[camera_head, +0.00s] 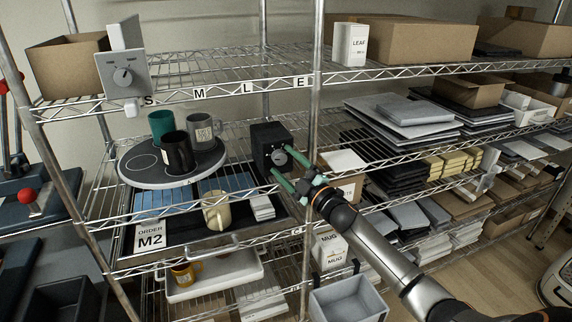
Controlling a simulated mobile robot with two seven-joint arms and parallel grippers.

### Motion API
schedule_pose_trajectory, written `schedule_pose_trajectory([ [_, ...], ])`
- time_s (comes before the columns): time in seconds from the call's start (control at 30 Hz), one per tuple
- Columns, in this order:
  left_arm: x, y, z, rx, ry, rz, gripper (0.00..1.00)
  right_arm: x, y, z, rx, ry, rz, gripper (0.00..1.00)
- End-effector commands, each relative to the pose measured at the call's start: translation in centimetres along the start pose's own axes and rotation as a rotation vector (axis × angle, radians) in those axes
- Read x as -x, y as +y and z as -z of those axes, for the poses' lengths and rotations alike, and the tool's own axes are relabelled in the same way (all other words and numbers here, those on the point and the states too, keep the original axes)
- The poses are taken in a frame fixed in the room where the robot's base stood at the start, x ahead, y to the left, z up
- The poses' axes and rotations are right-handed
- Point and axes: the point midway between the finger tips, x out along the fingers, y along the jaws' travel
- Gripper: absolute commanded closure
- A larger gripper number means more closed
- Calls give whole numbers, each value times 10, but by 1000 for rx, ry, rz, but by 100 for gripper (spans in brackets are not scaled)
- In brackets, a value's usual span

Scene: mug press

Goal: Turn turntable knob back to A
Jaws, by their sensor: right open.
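A black control box (267,136) stands on the middle shelf, right of the turntable. Its round grey knob (279,158) is on the front face; the letter marks are too small to read. The round grey turntable (133,177) carries a green mug (161,124), a black mug (177,153) and a grey mug (202,130). My right gripper (281,162) reaches in from the lower right. Its two green fingers are open, one above and one below the knob. Whether they touch it I cannot tell. My left gripper is not in view.
A shelf post (317,88) rises close beside my right gripper. A cream mug (217,214) and an M2 order card (151,238) sit on a tray below the turntable. A grey dial box (124,75) hangs upper left.

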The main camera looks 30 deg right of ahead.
Motion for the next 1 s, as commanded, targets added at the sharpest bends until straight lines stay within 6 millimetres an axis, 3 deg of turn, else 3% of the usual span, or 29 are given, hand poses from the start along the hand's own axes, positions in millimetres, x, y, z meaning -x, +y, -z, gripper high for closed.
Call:
schedule_pose_trajectory([
  [0.23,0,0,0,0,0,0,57,3,0,0,-1,0,0,24],
  [0.37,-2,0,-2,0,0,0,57,16,-2,-1,-2,-1,2,24],
  [1.0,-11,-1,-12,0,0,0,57,113,-1,-1,-2,-1,1,24],
])
